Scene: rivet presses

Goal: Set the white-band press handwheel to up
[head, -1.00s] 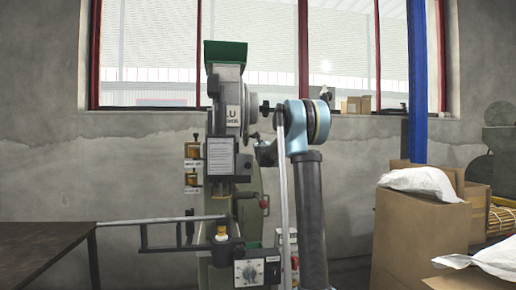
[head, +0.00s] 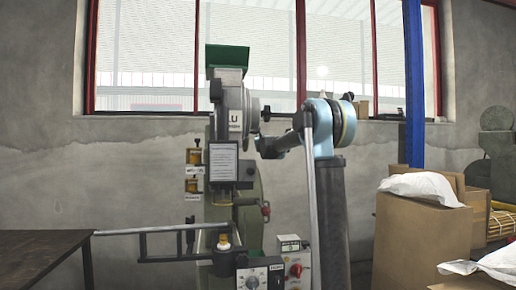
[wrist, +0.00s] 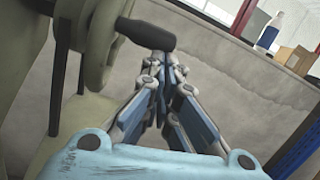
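The press (head: 228,110) stands at the centre of the head view, with a green top. Its handwheel (head: 253,112) shows nearly edge-on at its upper right side, with a dark handle sticking out to the right. I cannot make out a white band. In the wrist view the pale wheel (wrist: 97,45) is at upper left, and its dark handle (wrist: 146,35) reaches across above my fingertips. My gripper (head: 262,147) is below the handle, right of the press.
A dark table (head: 40,250) stands at left, with a metal bar frame in front of the press. A control box with a dial (head: 258,275) is low in front. Cardboard boxes (head: 420,240) with white sacks stand at right. A blue post (head: 414,80) rises behind them.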

